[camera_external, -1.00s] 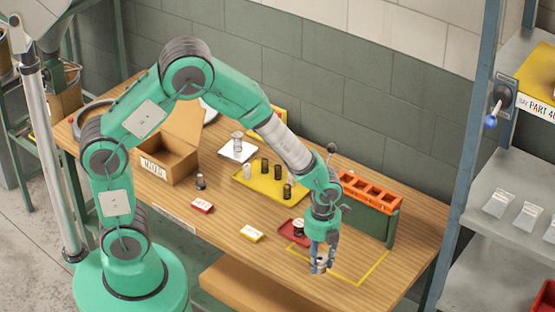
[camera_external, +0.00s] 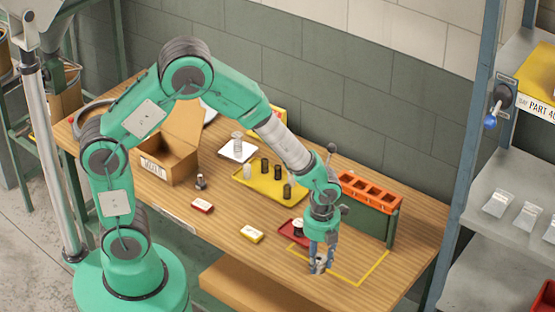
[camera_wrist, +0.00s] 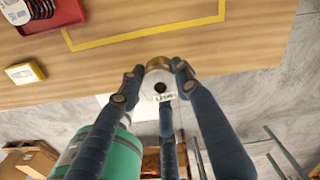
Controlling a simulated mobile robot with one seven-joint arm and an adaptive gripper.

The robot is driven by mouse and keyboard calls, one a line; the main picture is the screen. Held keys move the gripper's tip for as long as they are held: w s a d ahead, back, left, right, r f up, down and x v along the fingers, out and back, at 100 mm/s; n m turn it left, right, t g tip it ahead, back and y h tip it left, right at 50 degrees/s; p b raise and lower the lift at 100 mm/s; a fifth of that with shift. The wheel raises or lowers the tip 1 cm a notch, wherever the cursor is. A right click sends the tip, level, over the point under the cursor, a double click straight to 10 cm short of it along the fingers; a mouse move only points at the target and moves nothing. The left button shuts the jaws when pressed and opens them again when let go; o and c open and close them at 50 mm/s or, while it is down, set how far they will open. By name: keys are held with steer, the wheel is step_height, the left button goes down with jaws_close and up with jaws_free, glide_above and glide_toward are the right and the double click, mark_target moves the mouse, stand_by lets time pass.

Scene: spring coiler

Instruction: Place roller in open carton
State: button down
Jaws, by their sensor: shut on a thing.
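My gripper (camera_external: 318,265) is low over the front right of the workbench, at the yellow taped outline. It is shut on a small metallic roller (camera_wrist: 159,76), which shows between the blue fingers in the wrist view with a dark centre hole and a white label. In the external view the roller (camera_external: 319,266) is partly hidden by the fingers. Whether it touches the bench top, I cannot tell. The open carton (camera_external: 170,163) is a brown cardboard box with its lid flap raised, at the back left of the bench, well away from my gripper.
A red tray (camera_external: 288,230) with a dark coil is beside my gripper. A yellow tray (camera_external: 262,190) with several small cylinders lies mid-bench. An orange slotted rack (camera_external: 371,193) stands behind right. Small red (camera_external: 202,206) and yellow (camera_external: 251,234) boxes lie toward the front.

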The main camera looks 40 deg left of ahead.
step_height(320, 180, up, 11)
steer(key=w+a+n, duration=0.3)
steer(key=w+a, duration=0.3)
steer(key=a, duration=0.5)
steer(key=w+a+n, duration=0.2)
steer(key=w+a, duration=0.4)
steer(key=a, duration=0.4)
steer(key=w+a+n, duration=0.3)
steer(key=w+a, duration=0.4)
steer(key=a, duration=0.4)
steer(key=s+a+n, duration=0.4)
steer(key=a, duration=1.7)
steer(key=s+a+n, duration=0.3)
steer(key=a+n, duration=0.1)
steer(key=a, duration=1.6)
steer(key=shift+s+f, duration=0.2)
steer(key=shift+f, duration=2.45)
